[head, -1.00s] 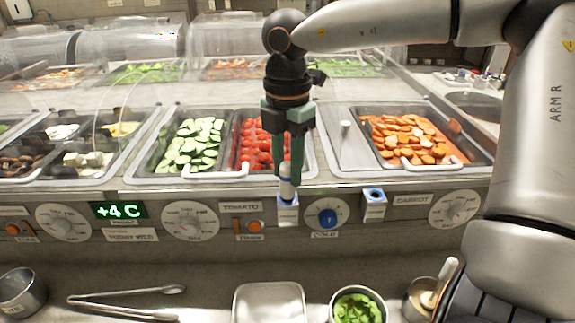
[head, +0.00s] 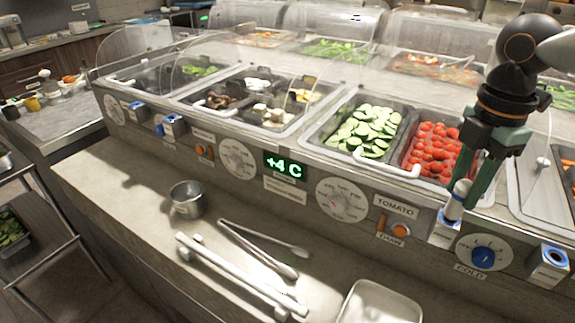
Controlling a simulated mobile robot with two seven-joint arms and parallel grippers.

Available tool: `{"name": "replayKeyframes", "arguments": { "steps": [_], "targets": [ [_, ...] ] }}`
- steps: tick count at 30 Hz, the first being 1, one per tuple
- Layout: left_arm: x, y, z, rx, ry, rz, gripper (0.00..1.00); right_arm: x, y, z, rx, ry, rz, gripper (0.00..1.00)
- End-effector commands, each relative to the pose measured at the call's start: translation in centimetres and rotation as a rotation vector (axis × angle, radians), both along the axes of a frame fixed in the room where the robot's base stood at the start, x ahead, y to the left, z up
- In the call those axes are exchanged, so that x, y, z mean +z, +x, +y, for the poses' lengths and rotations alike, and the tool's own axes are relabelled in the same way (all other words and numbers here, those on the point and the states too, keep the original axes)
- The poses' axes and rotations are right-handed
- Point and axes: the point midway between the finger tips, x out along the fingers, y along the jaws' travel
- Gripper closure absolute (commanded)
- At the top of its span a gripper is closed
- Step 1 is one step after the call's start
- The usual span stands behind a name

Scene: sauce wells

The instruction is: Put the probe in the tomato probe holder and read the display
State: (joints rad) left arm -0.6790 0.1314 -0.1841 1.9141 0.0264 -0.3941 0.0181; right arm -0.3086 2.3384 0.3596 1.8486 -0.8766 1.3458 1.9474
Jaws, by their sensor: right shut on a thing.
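My right gripper (head: 466,200) is shut on the white probe (head: 455,206), which has a blue-grey band. The probe is nearly upright, its lower end at the white holder (head: 444,233) just right of the TOMATO label (head: 397,206). The lower end is hidden, so I cannot tell how deep it sits. The lit green display (head: 283,165) on the counter front reads +4 C. The tomato pan (head: 408,160) with red tomatoes is behind the gripper. My left gripper is not in view.
A blue knob (head: 484,256) marked COLD and a blue-topped holder (head: 547,266) are to the right. An orange switch (head: 399,230) is left of the probe. Tongs (head: 258,249), a metal cup (head: 187,199) and a tray (head: 378,302) rest on the lower ledge.

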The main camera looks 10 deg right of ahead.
Motion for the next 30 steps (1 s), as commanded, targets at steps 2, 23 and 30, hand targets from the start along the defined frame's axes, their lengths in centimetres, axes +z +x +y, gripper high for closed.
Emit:
{"name": "replayKeyframes", "arguments": {
  "steps": [2,23,30],
  "targets": [
    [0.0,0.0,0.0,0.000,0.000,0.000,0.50,0.0,0.0,0.0,0.000,0.000,0.000,1.00],
    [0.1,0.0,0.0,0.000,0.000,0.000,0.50,0.1,0.0,0.0,0.000,0.000,-0.001,1.00],
    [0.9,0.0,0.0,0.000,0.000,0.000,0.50,1.4,0.0,0.0,0.000,-0.001,0.000,1.00]
  ]
}}
